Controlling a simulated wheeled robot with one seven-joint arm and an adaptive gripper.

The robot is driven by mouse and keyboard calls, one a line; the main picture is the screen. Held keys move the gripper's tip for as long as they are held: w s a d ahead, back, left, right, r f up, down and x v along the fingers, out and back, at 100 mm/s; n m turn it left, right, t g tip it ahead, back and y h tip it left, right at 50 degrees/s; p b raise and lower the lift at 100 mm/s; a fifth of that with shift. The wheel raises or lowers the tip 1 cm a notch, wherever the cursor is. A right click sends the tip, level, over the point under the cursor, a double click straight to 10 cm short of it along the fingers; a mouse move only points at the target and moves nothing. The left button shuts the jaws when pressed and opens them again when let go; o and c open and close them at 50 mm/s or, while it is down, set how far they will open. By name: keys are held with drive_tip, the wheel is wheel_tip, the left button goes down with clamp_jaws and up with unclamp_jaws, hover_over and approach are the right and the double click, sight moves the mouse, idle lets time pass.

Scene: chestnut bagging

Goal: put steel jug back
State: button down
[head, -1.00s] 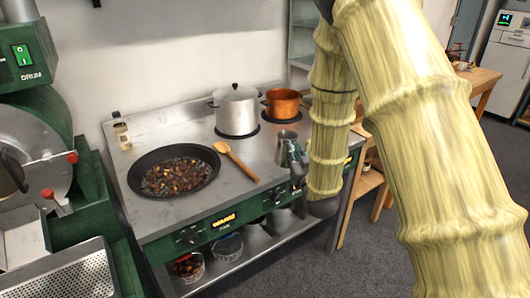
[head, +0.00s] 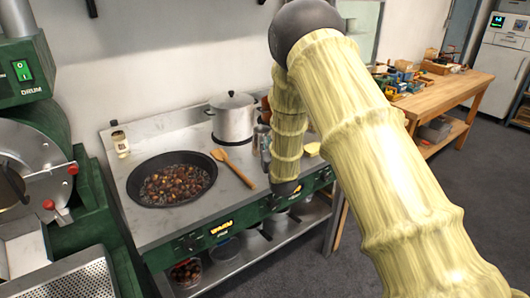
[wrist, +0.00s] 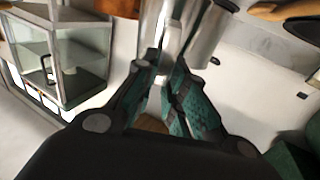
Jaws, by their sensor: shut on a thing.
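The steel jug (head: 262,137) shows as a small grey shape at the right part of the cooktop in the head view, just in front of the copper pot (head: 265,102). My forearm hides part of it. In the wrist view the shiny jug (wrist: 188,28) fills the top middle, between and beyond the teal fingers of my gripper (wrist: 172,88). My gripper is shut on the jug. It also shows in the head view (head: 265,160), mostly behind my arm. I cannot tell whether the jug touches the cooktop.
A black pan (head: 150,198) of chestnuts sits on the left of the cooktop (head: 210,196). A wooden spoon (head: 234,168) lies right of it. A lidded pot (head: 232,119) stands behind. A glass jar (head: 120,143) is at the back left. A glass cabinet (wrist: 62,55) shows in the wrist view.

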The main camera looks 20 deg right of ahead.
drive_tip(key=shift+w+f+p, duration=0.1)
drive_tip(key=shift+f+p, duration=0.5)
drive_tip(key=shift+f, duration=1.1)
drive_tip(key=shift+f, duration=0.2)
drive_tip(key=c, duration=1.5)
unclamp_jaws()
drive_tip(key=shift+r, duration=0.2)
